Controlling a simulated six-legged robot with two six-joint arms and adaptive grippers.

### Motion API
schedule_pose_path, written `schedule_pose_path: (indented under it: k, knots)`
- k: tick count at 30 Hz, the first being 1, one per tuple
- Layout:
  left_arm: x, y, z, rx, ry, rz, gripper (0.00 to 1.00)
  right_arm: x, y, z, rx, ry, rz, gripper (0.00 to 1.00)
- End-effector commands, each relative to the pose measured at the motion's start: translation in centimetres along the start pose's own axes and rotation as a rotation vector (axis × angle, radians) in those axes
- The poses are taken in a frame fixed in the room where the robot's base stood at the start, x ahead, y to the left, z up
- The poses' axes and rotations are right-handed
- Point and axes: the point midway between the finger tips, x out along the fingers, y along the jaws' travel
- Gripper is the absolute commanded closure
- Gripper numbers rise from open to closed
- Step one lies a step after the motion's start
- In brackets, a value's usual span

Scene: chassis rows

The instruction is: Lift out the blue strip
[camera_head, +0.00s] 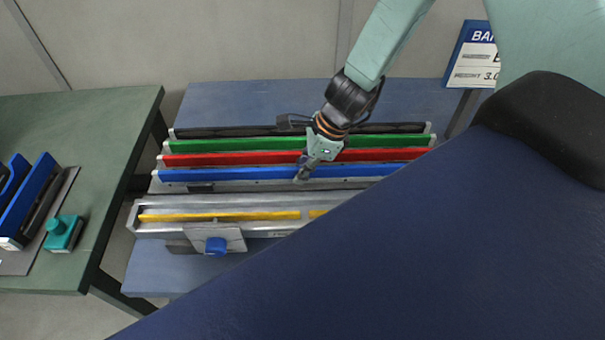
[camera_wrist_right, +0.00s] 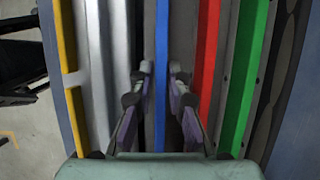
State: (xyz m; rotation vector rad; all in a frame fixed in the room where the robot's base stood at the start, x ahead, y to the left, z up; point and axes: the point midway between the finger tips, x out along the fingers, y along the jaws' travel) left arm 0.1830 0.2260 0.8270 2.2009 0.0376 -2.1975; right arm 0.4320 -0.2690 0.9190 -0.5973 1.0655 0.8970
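The blue strip (camera_head: 245,173) lies in the chassis rows on the blue table, in front of the red strip (camera_head: 225,157) and the green strip (camera_head: 220,144). In the right wrist view the blue strip (camera_wrist_right: 162,75) runs between the two fingers of my right gripper (camera_wrist_right: 161,85). The fingers stand apart on either side of it, and I cannot tell whether they touch it. In the head view my right gripper (camera_head: 303,172) is over the middle of the blue strip and hides part of it. My left gripper is not identifiable in view.
A metal rail (camera_head: 165,230) with a yellow strip (camera_head: 220,216) lies in front of the rows, with a blue knob (camera_head: 215,245) on a plate. A green table (camera_head: 100,130) at the left holds a teal block (camera_head: 63,232). A sign (camera_head: 475,58) stands at the back right.

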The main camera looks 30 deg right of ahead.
Motion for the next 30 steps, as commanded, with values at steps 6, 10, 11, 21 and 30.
schedule_pose_path:
  k: [6, 10, 11, 21, 30]
  knots:
    - [0.01, 0.00, -0.04, 0.000, 0.001, 0.000, 0.63, 0.01, 0.00, -0.01, 0.000, 0.000, 0.000, 1.00]
    - [0.01, 0.00, -0.03, 0.000, 0.001, 0.000, 0.63, 0.01, 0.01, -0.01, 0.000, 0.000, 0.000, 1.00]
    - [0.01, 0.00, -0.03, 0.000, 0.001, 0.000, 0.63, 0.01, 0.01, -0.01, 0.000, 0.000, 0.000, 1.00]
    - [0.01, 0.00, -0.03, 0.000, 0.001, 0.000, 0.63, -0.03, -0.04, 0.04, 0.000, -0.001, -0.001, 1.00]
    - [-0.92, 0.01, -0.03, 0.000, 0.001, 0.000, 0.63, -0.88, -0.04, 0.38, 0.000, 0.000, -0.001, 1.00]
